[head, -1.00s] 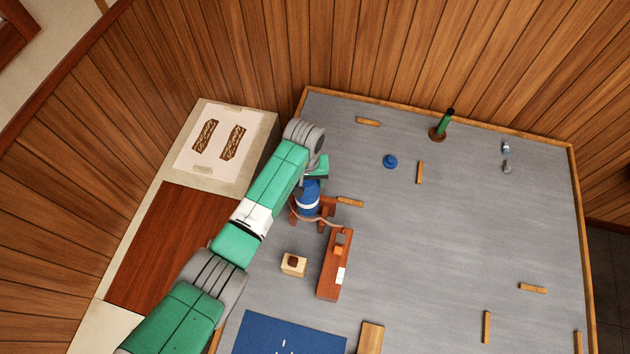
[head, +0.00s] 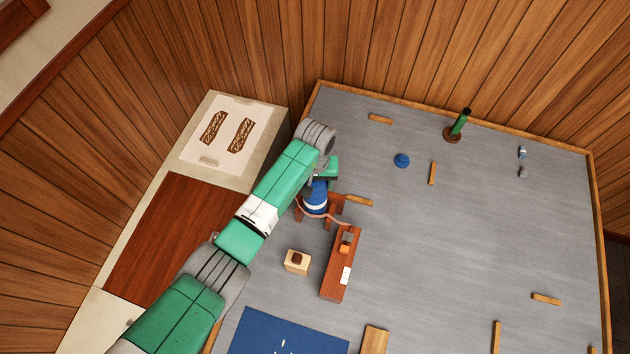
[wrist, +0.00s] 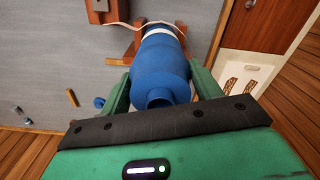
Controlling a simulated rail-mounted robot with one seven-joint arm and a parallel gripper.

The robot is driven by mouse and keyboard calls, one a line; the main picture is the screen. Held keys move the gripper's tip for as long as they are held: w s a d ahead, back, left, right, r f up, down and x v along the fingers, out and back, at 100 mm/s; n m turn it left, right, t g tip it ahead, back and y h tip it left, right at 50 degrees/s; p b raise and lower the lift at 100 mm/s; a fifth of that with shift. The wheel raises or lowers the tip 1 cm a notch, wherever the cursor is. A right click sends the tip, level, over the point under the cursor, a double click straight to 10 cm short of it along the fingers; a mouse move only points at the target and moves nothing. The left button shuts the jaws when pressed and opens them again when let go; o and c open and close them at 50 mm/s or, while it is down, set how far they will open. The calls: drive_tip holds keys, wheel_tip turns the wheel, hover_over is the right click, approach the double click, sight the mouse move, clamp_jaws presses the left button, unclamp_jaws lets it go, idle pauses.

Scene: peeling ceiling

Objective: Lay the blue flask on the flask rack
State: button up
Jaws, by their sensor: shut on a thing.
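The blue flask (head: 316,198), with a white band, is at my gripper's far end in the head view. It fills the middle of the wrist view (wrist: 162,72), its neck toward me. My gripper (wrist: 160,92) is shut on it, one green finger on each side; in the head view the gripper (head: 326,172) is partly behind my arm. The reddish-brown wooden flask rack (head: 337,204) is right at the flask, its parts showing on both sides of the flask in the wrist view (wrist: 182,30). The flask lies over the rack; whether it rests on it I cannot tell.
A red-brown wooden block (head: 335,280) stands close by, with a pale pink cord (head: 335,220) running toward the flask. A small pale box (head: 298,262) is left of it. A blue round piece (head: 402,161) and a green post (head: 460,124) stand farther back.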

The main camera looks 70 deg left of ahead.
drive_tip(key=shift+f+b, duration=3.45)
drive_tip(key=shift+f, duration=1.9)
drive_tip(key=o, duration=1.7)
wheel_tip(320, 180, up, 8)
drive_tip(key=shift+f+p, duration=0.1)
drive_tip(key=shift+p, duration=0.55)
drive_tip(key=shift+w, duration=0.15)
